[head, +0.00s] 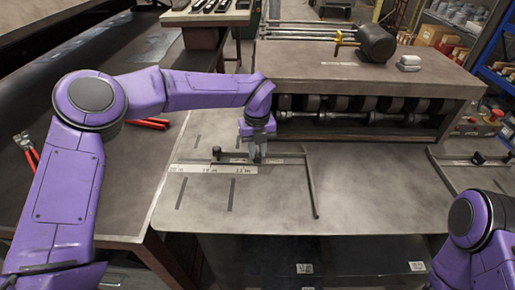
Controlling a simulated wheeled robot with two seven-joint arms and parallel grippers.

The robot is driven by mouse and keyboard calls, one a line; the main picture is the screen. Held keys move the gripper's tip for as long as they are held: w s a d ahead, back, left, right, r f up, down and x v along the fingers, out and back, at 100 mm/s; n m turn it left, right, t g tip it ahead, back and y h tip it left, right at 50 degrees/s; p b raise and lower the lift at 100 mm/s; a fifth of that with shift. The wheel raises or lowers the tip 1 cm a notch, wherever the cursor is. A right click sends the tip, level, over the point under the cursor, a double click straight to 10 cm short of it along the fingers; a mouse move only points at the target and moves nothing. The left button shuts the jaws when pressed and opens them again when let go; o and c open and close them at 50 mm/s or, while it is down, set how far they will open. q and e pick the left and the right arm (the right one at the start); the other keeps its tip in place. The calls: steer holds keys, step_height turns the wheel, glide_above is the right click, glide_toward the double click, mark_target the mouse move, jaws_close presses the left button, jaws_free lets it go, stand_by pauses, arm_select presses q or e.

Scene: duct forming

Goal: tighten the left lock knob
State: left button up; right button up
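A second black knob (477,157) is at the far right. My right gripper is out of view.
A printed scale (213,170) lies in front of the crossbar. Red-handled tools (150,123) lie on the left bench. The table's front middle is clear.

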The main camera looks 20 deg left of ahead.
arm_select(q)
steer(key=shift+f, duration=0.3)
steer(key=shift+s, duration=0.3)
steer(key=shift+w+f, duration=0.1)
steer(key=shift+w, duration=0.05)
jaws_close()
steer(key=shift+m+p, duration=0.35)
steer(key=shift+m, duration=1.35)
jaws_free()
